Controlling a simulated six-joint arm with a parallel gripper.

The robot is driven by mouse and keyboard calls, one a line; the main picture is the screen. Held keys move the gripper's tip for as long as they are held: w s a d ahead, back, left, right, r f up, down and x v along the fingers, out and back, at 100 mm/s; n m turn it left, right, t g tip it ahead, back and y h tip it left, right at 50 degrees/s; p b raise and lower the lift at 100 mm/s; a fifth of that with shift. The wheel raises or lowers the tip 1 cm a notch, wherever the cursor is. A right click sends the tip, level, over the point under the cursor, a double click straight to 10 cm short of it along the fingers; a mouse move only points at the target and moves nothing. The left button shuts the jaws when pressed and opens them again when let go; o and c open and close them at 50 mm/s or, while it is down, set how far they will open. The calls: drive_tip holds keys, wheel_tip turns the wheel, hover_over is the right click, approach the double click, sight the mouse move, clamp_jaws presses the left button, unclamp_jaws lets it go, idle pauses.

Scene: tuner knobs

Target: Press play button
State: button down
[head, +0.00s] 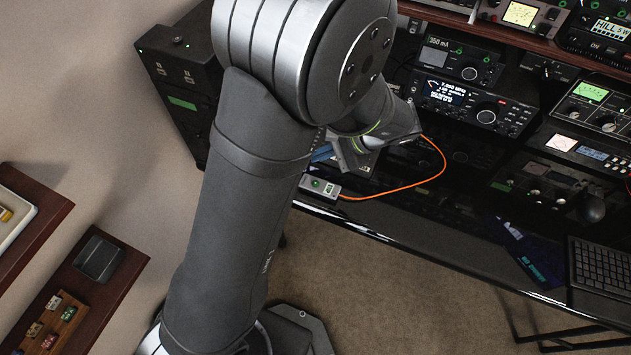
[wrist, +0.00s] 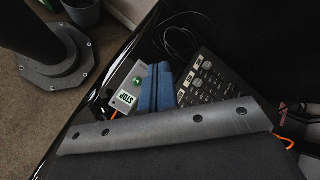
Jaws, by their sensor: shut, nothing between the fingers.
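A small grey control box (head: 320,187) lies near the front left edge of the black desk, with an orange cable at its right end. In the wrist view the box (wrist: 146,76) carries a round green-lit button (wrist: 136,81) and a pale label reading STOP (wrist: 125,98). I cannot read a play marking. My gripper (wrist: 159,68) is shut and empty, its blue fingers together just right of the green button, hiding part of the box's right side. In the head view my gripper (head: 322,153) is just behind the box, largely hidden by my arm. Contact cannot be told.
A black panel with knobs (wrist: 214,80) lies right of the fingers. Stacked radios (head: 470,105) stand at the back right. The orange cable (head: 415,184) curves over the desk. A keyboard (head: 602,270) is at far right. The desk front edge (head: 440,258) is clear.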

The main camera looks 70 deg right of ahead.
sight(320, 184)
drive_tip(key=shift+f, duration=4.4)
drive_tip(key=shift+f, duration=0.4)
drive_tip(key=shift+f, duration=0.3)
drive_tip(key=shift+r, duration=0.75)
drive_tip(key=shift+r, duration=2.5)
